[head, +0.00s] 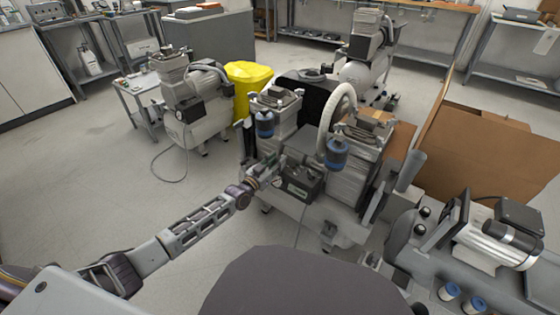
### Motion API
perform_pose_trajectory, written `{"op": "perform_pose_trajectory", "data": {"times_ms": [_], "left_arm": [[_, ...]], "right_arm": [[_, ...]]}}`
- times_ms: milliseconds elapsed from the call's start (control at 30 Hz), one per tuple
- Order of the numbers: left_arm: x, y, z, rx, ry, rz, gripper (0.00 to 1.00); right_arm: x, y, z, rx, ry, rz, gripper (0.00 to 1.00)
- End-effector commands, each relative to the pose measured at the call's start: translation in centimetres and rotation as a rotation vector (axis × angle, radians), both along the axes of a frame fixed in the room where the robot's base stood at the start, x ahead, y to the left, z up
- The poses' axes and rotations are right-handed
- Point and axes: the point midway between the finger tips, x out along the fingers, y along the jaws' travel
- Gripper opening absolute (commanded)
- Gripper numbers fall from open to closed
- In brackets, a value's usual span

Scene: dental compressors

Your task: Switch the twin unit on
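The twin unit, with two ribbed compressor heads (350,170) and blue filters (336,152), stands in the middle of the head view. A white hose (328,115) arches over it. A dark control box (298,184) sits on its near side, between and below the heads. My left arm reaches in from the lower left. My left gripper (264,174) is at the near left side of the unit, just left of the control box. Its fingers are small and partly lost against the unit, so I cannot tell their opening or any contact. The switch itself is too small to make out. My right gripper is out of view.
Another compressor (195,110) stands at the left, with a yellow bin (246,84) behind it. A cardboard box (485,150) and a motor unit (495,240) crowd the right. A further compressor (365,60) stands behind. Floor at the left is clear.

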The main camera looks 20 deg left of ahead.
Motion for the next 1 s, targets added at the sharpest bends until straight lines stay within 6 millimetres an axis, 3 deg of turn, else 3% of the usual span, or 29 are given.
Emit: {"op": "perform_pose_trajectory", "data": {"times_ms": [300, 767, 1000], "left_arm": [[2.0, -0.7, -0.1, 0.001, 0.001, 0.000, 0.33], [2.4, -0.9, 0.0, 0.001, 0.001, 0.000, 0.33], [2.4, -0.9, 0.0, 0.001, 0.001, 0.000, 0.05]], "right_arm": [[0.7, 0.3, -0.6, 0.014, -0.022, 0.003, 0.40], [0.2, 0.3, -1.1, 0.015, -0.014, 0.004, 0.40], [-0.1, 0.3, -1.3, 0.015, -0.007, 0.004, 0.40]]}}
